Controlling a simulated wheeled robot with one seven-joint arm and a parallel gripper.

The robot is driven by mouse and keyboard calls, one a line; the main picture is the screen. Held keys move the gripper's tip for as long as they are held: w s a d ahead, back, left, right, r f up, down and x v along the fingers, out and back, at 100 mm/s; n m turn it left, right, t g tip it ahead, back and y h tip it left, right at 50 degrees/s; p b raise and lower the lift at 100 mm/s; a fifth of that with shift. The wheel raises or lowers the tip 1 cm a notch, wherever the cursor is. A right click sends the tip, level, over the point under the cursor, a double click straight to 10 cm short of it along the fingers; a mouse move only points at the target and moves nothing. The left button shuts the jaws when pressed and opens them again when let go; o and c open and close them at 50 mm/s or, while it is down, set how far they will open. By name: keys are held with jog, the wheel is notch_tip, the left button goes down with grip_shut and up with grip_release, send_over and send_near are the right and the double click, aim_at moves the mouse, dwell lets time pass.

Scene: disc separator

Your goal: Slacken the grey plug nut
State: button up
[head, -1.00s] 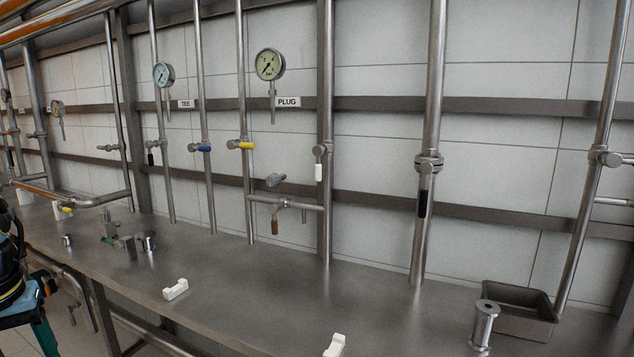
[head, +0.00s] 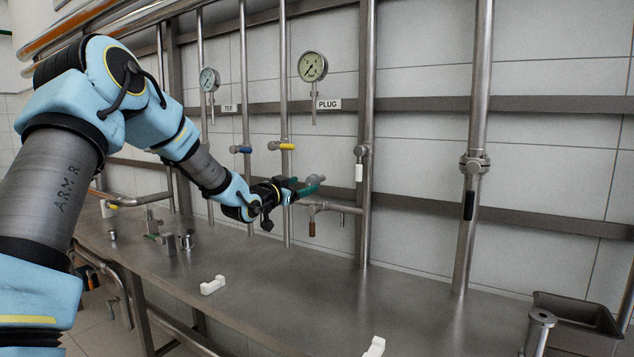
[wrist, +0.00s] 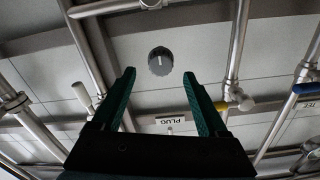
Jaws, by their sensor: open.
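The grey plug nut (head: 316,179) is a round knob on the pipework below the gauge and the PLUG label (head: 328,104). In the wrist view the nut (wrist: 160,61) is a dark grey disc with a pale line on its face, centred just beyond my fingertips. My gripper (head: 303,187) reaches in from the left, close to the nut. In the wrist view my gripper (wrist: 159,75) is open, with green fingers apart and nothing between them. Contact with the nut does not show. In the head view the fingers partly cover the nut's surroundings.
A yellow-handled valve (head: 287,146) and a white-handled valve (head: 358,172) flank the nut. A brown-handled valve (head: 311,228) hangs below it. The steel bench (head: 290,300) carries white blocks (head: 213,285) and a dark tray (head: 578,318) at the right.

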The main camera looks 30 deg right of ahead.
jog(key=p+x, duration=0.2)
jog(key=x, duration=0.7)
jog(key=shift+a, duration=0.1)
jog(key=shift+f, duration=0.1)
grip_shut()
